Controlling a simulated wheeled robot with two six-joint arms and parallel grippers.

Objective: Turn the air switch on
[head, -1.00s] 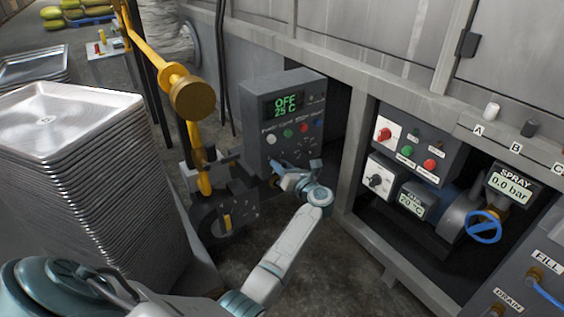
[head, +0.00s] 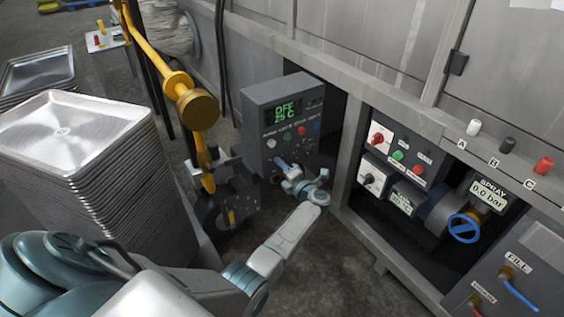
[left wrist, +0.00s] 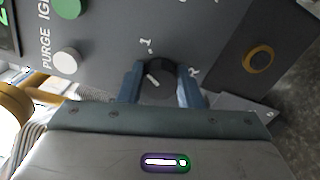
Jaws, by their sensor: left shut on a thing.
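The grey control box (head: 257,112) stands left of the machine opening in the head view. Its green display (head: 286,110) reads OFF 25 C. My left gripper (left wrist: 161,92) is at the lower front of the box and shut on a dark round knob (left wrist: 158,80), one blue finger on each side. A white pointer mark shows on the knob. Marks and a letter R stand beside it; the rest of its label is hidden. In the head view my left gripper (head: 290,180) covers the knob. My right gripper is not in view.
Push buttons, one labelled PURGE (left wrist: 67,61), sit near the left gripper. A ringed fitting (left wrist: 258,59) is on the right. A yellow pipe (head: 165,68) and stacked metal trays (head: 85,130) stand left. A second panel (head: 405,155) and a blue handwheel (head: 464,228) are right.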

